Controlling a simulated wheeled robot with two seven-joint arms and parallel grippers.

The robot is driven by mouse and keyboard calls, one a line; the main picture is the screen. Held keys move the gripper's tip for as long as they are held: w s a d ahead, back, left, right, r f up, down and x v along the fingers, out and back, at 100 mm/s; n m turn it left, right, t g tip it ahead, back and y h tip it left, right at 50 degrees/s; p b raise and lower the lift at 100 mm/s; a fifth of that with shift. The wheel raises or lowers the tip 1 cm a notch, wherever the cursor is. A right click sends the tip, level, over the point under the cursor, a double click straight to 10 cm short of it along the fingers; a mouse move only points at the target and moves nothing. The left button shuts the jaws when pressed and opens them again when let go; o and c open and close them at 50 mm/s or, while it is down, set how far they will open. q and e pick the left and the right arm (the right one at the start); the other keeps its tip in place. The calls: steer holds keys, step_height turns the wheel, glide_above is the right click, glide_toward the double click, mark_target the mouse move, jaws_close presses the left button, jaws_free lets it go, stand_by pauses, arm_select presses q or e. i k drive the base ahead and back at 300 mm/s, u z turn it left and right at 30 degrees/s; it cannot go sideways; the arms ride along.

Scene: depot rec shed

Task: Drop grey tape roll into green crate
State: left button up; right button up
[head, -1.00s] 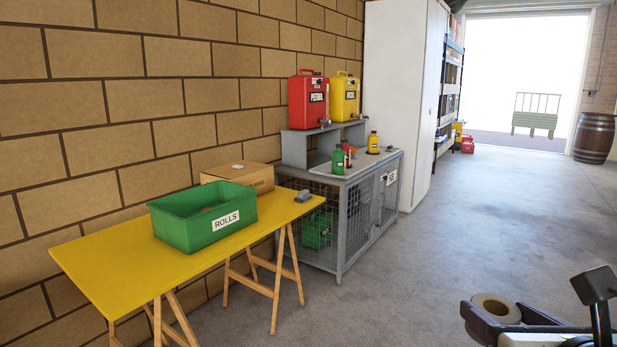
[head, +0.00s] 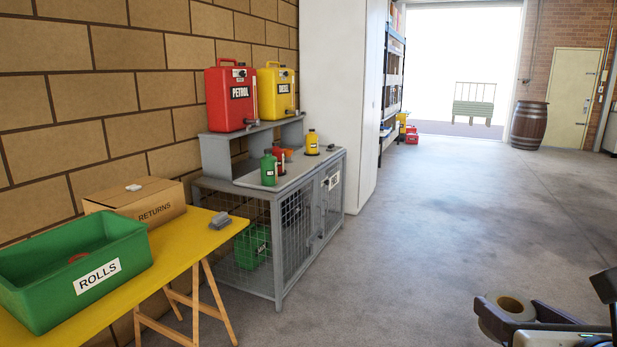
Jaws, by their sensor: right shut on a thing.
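The green crate (head: 130,247), labelled ROLLS, sits on the yellow trestle table (head: 188,246) at the lower left. Something reddish shows inside it; most of its inside is hidden by the walls. My right gripper (head: 497,318) is at the lower right, shut on the tape roll (head: 527,305), which has a tan face and a hole in its middle. The roll is held above the floor, well to the right of the crate and apart from it. My left gripper is not in view.
A cardboard RETURNS box (head: 135,197) and a small grey object (head: 220,221) are on the table. A grey mesh cabinet (head: 283,232) with red (head: 231,97) and yellow (head: 276,92) cans stands behind. The floor (head: 420,230) at the middle and right is clear.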

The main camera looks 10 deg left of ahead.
mark_target(80, 257)
steer(key=u, duration=0.6)
steer(key=i, duration=1.1)
steer(key=u, duration=1.4)
steer(key=i, duration=0.35)
steer(key=u, duration=0.45)
